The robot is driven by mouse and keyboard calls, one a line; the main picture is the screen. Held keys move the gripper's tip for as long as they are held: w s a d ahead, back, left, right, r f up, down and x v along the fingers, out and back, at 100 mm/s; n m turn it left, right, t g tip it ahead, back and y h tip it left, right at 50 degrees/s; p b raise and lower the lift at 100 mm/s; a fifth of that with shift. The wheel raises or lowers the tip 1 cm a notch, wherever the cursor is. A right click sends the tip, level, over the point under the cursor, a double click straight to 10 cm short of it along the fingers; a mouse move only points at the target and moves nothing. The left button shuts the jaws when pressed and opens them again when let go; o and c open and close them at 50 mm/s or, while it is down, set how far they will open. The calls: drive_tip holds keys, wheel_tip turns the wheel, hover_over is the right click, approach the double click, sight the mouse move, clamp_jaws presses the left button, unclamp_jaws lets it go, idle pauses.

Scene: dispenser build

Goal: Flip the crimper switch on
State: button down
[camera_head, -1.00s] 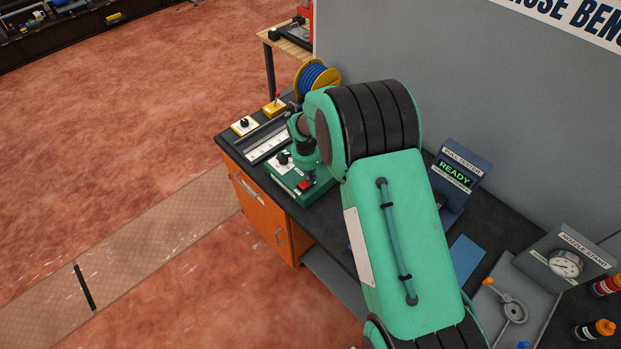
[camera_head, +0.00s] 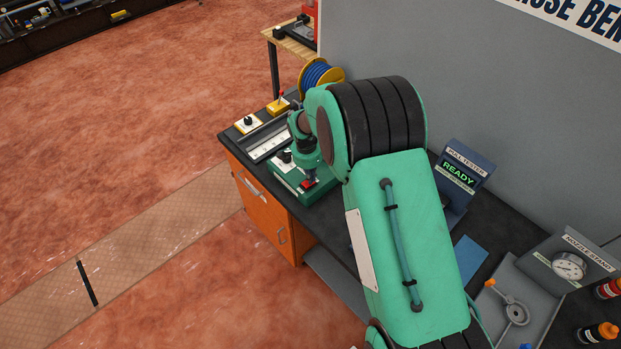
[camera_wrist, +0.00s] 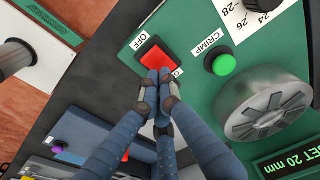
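The green crimper (camera_head: 292,187) stands on the dark bench, partly hidden by my arm in the head view. Its red rocker switch (camera_wrist: 152,57) shows in the wrist view, with an OFF label (camera_wrist: 139,40) at one end. The label at the other end is mostly covered by my fingertips. My gripper (camera_wrist: 158,82) is shut and empty, its blue-grey fingers together over the end of the switch away from OFF. I cannot tell whether the tips touch it or which way the rocker is tilted. In the head view the switch (camera_head: 309,184) is just below my gripper.
A green CRIMP button (camera_wrist: 223,64) and a large grey knob (camera_wrist: 266,103) sit beside the switch on the crimper. A blue hose spool (camera_head: 320,74) stands behind it. The pull tester (camera_head: 463,175) reads READY, and the nozzle stand (camera_head: 572,262) is at right.

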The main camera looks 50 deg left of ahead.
wheel_tip(320, 180, up, 13)
drive_tip(key=w, duration=0.2)
drive_tip(key=shift+w+b, duration=0.3)
idle(0.6)
